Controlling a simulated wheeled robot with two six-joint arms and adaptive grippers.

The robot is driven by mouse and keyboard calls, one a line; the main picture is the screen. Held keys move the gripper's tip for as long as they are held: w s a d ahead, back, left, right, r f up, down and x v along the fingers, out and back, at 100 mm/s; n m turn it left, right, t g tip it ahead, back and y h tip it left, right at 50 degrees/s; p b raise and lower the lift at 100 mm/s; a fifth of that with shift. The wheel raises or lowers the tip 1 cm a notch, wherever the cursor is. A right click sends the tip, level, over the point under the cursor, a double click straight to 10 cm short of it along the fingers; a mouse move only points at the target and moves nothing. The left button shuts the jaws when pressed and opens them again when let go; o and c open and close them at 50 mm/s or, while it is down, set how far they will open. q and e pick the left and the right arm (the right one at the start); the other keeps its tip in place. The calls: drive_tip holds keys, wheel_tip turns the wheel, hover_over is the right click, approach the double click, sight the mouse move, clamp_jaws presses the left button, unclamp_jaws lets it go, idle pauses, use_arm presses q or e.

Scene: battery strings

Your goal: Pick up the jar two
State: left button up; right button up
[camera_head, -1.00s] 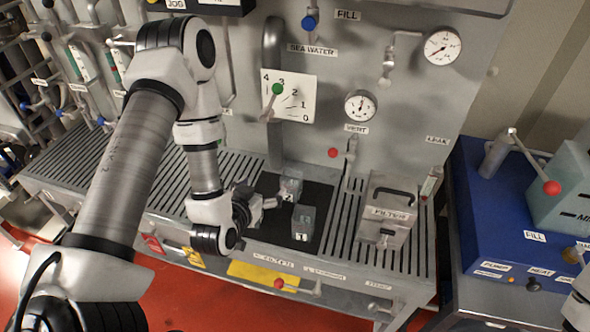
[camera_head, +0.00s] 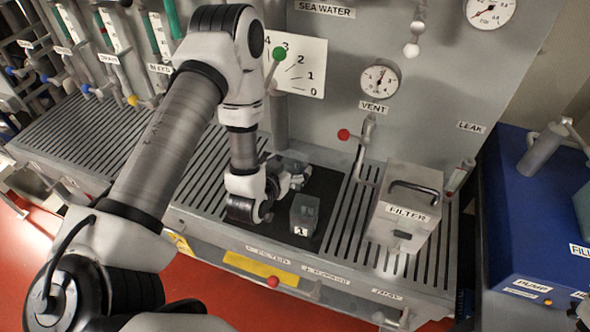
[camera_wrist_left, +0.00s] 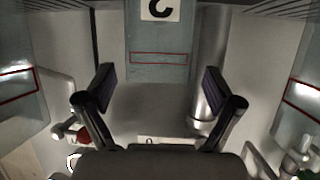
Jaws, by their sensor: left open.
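Jar two, a clear grey-blue block-like jar, stands on the dark mat (camera_head: 325,190), mostly hidden behind my left gripper (camera_head: 298,181) in the head view. In the left wrist view jar two (camera_wrist_left: 160,62) is straight ahead, with its "2" label upside down at the top and a red-outlined band. My left gripper's fingers (camera_wrist_left: 157,88) are open, one to each side of the jar's line; I cannot tell whether the tips reach past its near face. Jar one (camera_head: 304,214), labelled 1, stands on the mat nearer the front edge. My right gripper is not in view.
A FILTER box (camera_head: 405,213) with a black handle stands right of the mat. Slatted grating (camera_head: 120,130) lies to the left. A blue cabinet (camera_head: 530,225) stands at right.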

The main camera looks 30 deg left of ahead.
sight(299, 158)
use_arm(q)
drive_tip(key=shift+x, duration=1.6)
drive_tip(key=shift+s+d+r, duration=0.1)
drive_tip(key=c, duration=1.2)
drive_tip(key=shift+c, duration=0.2)
